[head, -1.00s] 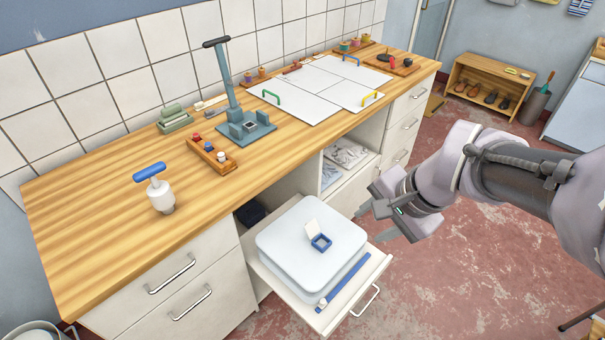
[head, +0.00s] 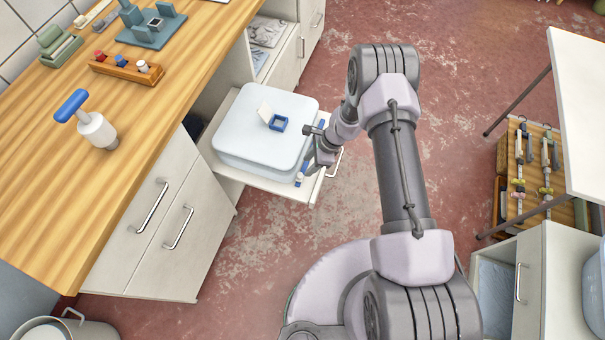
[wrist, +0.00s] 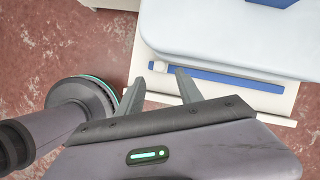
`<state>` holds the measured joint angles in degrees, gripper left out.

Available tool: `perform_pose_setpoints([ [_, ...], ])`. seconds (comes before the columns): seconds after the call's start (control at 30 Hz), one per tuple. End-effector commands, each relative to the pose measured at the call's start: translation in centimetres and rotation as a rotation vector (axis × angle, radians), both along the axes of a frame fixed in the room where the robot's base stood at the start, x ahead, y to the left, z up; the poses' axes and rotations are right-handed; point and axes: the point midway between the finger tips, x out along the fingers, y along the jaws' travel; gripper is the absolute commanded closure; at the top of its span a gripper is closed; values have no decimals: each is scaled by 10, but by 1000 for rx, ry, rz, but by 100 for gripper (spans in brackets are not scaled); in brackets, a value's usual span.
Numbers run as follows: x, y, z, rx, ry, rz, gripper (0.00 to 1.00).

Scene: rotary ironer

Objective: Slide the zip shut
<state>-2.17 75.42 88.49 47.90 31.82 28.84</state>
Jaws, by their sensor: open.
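The zip is a blue strip (wrist: 235,80) lying along the front of a pulled-out white tray (wrist: 150,85). Its small white slider (wrist: 160,66) sits at the strip's left end in the wrist view. In the head view the slider (head: 299,176) is at the strip's near end, and my arm hides part of the strip. My gripper (wrist: 160,82) is open and empty. Its fingertips are over the tray's edge, and the slider appears just beyond the gap between them. I cannot tell the height. In the head view my gripper (head: 312,150) is at the tray's front right.
A pale, rounded block (head: 255,125) fills most of the tray, with a small open blue box (head: 278,123) on top. The tray handle (head: 336,162) sticks out beside my gripper. The wooden counter (head: 160,120) stands left.

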Motion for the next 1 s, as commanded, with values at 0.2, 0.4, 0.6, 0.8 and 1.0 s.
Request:
perform_pose_setpoints([
  [0.2, -1, 18, -47, 0, 1, 4, 57],
  [0.4, -1, 25, -60, 0, 0, 1, 57],
  [0.6, -1, 25, -60, 0, -1, 2, 57],
  [0.8, -1, 25, -60, 0, -1, 2, 85],
  [1.0, -1, 25, -60, 0, 0, 2, 100],
])
